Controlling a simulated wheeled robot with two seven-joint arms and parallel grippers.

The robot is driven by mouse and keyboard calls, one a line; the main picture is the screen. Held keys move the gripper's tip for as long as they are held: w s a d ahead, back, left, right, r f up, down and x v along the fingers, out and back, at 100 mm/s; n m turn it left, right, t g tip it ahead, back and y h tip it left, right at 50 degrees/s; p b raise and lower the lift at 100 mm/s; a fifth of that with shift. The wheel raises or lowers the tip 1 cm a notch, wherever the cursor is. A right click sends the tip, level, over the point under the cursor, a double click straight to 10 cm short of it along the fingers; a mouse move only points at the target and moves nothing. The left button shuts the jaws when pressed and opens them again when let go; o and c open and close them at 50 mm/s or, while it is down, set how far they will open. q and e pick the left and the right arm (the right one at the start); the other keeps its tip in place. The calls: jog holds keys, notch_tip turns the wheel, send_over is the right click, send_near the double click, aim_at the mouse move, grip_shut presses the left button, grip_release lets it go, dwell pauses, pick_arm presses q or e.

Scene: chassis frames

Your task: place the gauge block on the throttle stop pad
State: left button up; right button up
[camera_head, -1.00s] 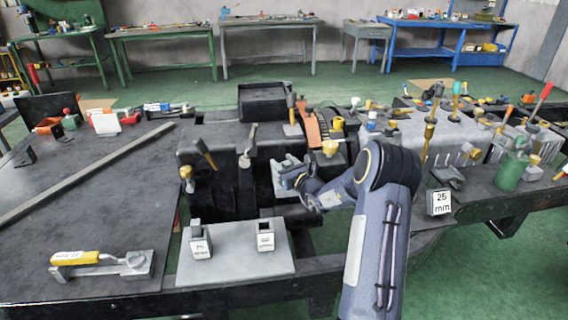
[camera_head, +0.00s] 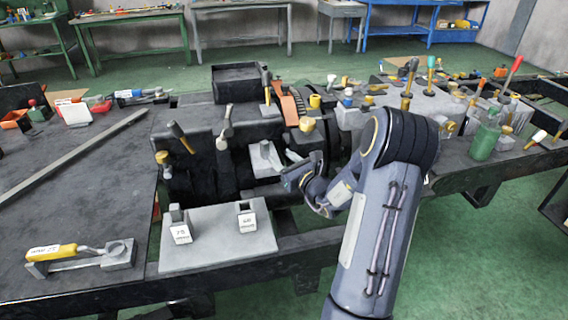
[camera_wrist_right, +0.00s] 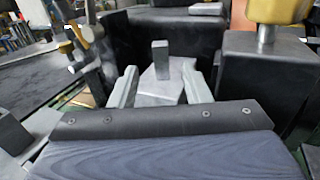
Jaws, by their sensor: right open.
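A small grey gauge block (camera_wrist_right: 160,54) stands upright on the pale grey throttle stop pad (camera_wrist_right: 165,90) in the right wrist view. In the head view the block (camera_head: 265,148) and the pad (camera_head: 262,165) show at the front of the dark machine. My right gripper (camera_head: 288,181) is just to the right of and nearer than the pad. In the wrist view its two pale fingers (camera_wrist_right: 158,85) are spread, with the block beyond and between them, apart from both. My left gripper is in no view.
A grey plate (camera_head: 215,250) at the front holds two labelled holders; the left one (camera_head: 179,225) has a grey block, the right one (camera_head: 246,217) has a dark open top. A yellow-handled tool (camera_head: 80,257) lies at left. Knobbed levers (camera_head: 178,133) rise near the pad.

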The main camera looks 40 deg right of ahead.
jog(key=s+a+r+n+g+y, duration=0.1)
jog(key=a+r+n+y, duration=0.4)
jog(key=a, duration=0.4)
jog(key=s+a+r+n+g+y, duration=0.1)
jog(key=s+a+r+n+y, duration=0.15)
jog(key=a+n+y, duration=0.45)
jog(key=s+a+r+n+g+y, duration=0.1)
jog(key=s+a+n+g, duration=0.25)
jog(key=a, duration=0.25)
jog(key=s+a+r+n+g, duration=0.1)
jog(key=s+a+n+g, duration=0.15)
jog(key=a+n, duration=0.2)
jog(key=s+a+f+n+g+h, duration=0.1)
jog(key=s+a+f+n+g, duration=0.15)
jog(key=s+n, duration=0.3)
jog(key=s+a+f+n+g+h, duration=0.1)
jog(key=s+a+n+g, duration=0.1)
jog(key=s+a+n, duration=0.35)
jog(key=s+d+f+n+h, duration=0.3)
jog(key=s+d+n+h, duration=0.1)
jog(key=s+d+h, duration=0.1)
jog(key=shift+s+d+f+n, duration=0.2)
jog(key=shift+s+d+n, duration=0.15)
jog(key=shift+s, duration=0.35)
jog(key=shift+t, duration=0.25)
